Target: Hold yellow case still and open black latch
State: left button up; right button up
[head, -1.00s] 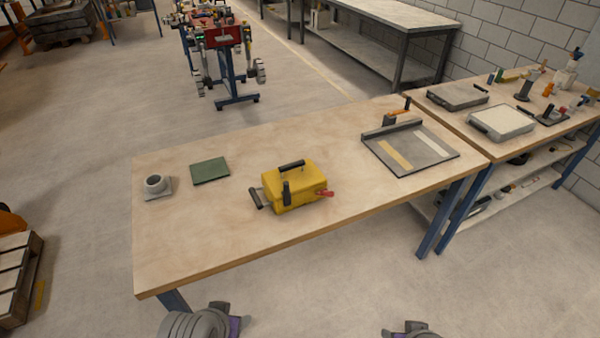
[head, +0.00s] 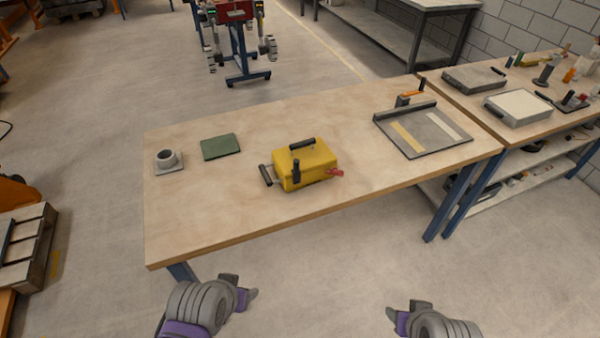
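My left gripper (head: 241,288) and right gripper (head: 404,313) are both in front of the table's near edge, below the case in the picture. Neither touches the case. Their fingers are too small and angled to show whether they are open.
A grey cup on a plate (head: 166,161) and a green pad (head: 220,147) lie to the left. A grey tray (head: 451,147) with two strips lies to the right. A second table (head: 540,124) with tools adjoins there. The table around the case is clear.

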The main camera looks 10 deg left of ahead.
aim_at(296, 171)
jog(key=i+l, duration=0.1)
jog(key=l, duration=0.25)
jog(key=i+l, duration=0.15)
jog(key=l, duration=0.25)
jog(key=i+l, duration=0.1)
jog(key=l, duration=0.25)
jog(key=i+l, duration=0.15)
jog(key=l, duration=0.2)
jog(key=l+u, duration=0.2)
jog(key=u, duration=0.15)
jog(key=l+u, duration=0.2)
jog(key=u, duration=0.15)
jog(key=l+u, duration=0.2)
jog(key=u, duration=0.7)
jog(key=i+l, duration=0.05)
